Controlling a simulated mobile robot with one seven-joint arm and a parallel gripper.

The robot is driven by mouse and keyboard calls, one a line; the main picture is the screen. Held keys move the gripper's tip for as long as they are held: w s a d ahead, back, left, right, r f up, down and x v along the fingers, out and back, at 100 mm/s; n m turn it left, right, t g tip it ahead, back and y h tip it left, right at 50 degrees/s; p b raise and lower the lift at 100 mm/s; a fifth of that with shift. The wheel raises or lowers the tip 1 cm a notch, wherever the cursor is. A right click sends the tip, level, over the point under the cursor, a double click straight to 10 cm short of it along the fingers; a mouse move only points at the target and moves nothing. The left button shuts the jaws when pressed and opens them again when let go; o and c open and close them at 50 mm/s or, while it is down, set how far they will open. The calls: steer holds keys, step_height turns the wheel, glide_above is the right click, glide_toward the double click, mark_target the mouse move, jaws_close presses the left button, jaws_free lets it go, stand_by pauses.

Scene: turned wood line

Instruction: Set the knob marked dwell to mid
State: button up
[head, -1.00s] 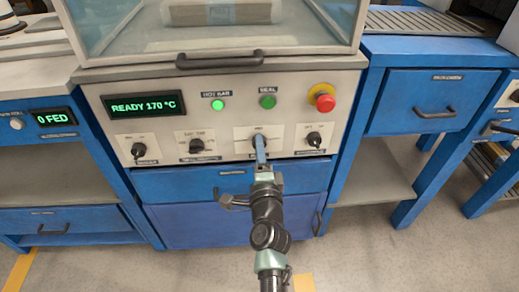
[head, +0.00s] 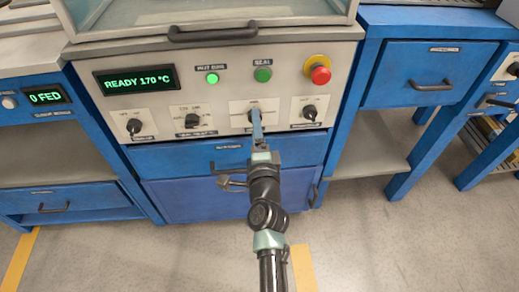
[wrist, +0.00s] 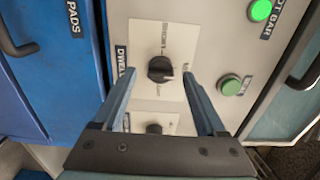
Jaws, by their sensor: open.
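The dwell knob (wrist: 160,69) is black and sits on a pale plate. The DWELL label (wrist: 122,60) is beside it in the wrist view. My gripper (wrist: 160,80) is open, with one blue finger on each side of the knob in the picture. I cannot tell whether the fingertips reach around it or stop short. In the head view my gripper (head: 257,122) is at the third knob plate (head: 240,107) and hides that knob.
Another black knob (wrist: 153,128) lies between the fingers, lower in the wrist view. The head view shows two knobs to the left, a red stop button (head: 320,75), green SEAL light (head: 263,75) and a READY 170 °C display (head: 137,82). A drawer handle (head: 228,170) is below.

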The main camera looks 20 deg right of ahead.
steer(key=p+v, duration=0.2)
steer(key=v, duration=0.9)
steer(key=shift+s, duration=0.15)
steer(key=shift+r, duration=0.1)
